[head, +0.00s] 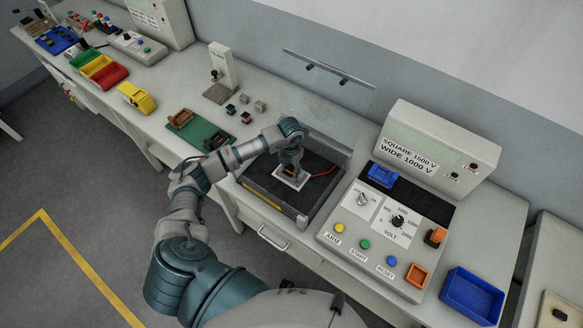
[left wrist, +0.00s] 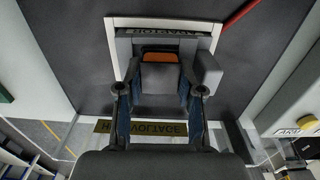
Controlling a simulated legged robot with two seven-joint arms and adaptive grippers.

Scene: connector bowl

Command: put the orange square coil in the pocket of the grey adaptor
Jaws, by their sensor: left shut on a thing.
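My left gripper (head: 291,166) points down over the grey adaptor (left wrist: 124,50), which lies on the dark floor of the open test tray. In the left wrist view the gripper's fingers (left wrist: 158,92) are shut on the orange square coil (left wrist: 160,56). Only an orange patch of the coil shows between the fingertips, at the adaptor's middle. The adaptor has grey blocks, a white surround and upside-down lettering. The fingers hide most of the pocket, so I cannot tell how deep the coil sits. My right gripper is not in view.
The tray (head: 251,187) has raised walls, and a clear raised cover (head: 325,88) stands behind it. A red lead (head: 322,171) runs beside the adaptor. Right are a control panel (head: 340,240), an orange square piece (head: 417,275) and a blue bin (head: 472,296). A green board (head: 204,136) lies left.

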